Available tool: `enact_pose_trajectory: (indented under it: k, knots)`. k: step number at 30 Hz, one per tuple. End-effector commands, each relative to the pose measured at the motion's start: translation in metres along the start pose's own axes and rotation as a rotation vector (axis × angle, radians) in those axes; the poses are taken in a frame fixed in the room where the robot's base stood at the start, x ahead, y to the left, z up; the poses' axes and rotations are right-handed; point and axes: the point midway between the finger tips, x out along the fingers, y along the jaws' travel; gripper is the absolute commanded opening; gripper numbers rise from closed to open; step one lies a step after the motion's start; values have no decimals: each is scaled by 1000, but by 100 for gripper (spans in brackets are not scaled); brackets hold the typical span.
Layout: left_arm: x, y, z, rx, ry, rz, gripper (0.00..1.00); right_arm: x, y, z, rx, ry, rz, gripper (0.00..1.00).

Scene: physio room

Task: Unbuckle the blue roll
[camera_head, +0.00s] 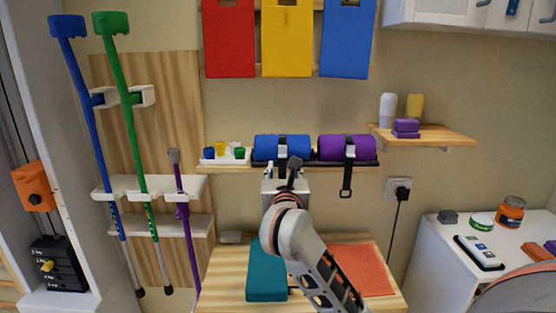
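The blue roll (265,146) lies on the wall shelf with a dark strap around its middle. My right gripper (294,163) is in front of the roll's lower edge, coming up from below. It hides the lower part of the strap and any buckle there. I cannot tell whether it touches the strap, and its fingers are too small and dark to read as open or shut. My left gripper is not in view.
A purple roll (331,147) sits right of the blue one, with a strap end (347,181) hanging below the shelf. Small coloured items (222,148) stand at left. A teal block (266,270) and an orange mat (362,270) lie on the wooden table (224,272) below.

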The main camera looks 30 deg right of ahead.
Motion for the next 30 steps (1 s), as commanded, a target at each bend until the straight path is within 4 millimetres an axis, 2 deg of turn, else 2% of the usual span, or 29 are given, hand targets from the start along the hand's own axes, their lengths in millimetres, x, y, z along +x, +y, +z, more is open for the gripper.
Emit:
enact_pose_trajectory:
  k: [5,12,18,29,30]
  knots:
    - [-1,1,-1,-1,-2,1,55,14,1,0,4,6,2,35]
    - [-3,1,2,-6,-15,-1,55,51,0,1,3,5,1,35]
    - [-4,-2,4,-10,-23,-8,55,72,1,0,4,5,1,35]
    - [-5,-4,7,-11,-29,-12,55,78,1,-1,5,4,2,35]
    - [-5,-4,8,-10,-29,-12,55,78,1,-1,5,4,2,27]
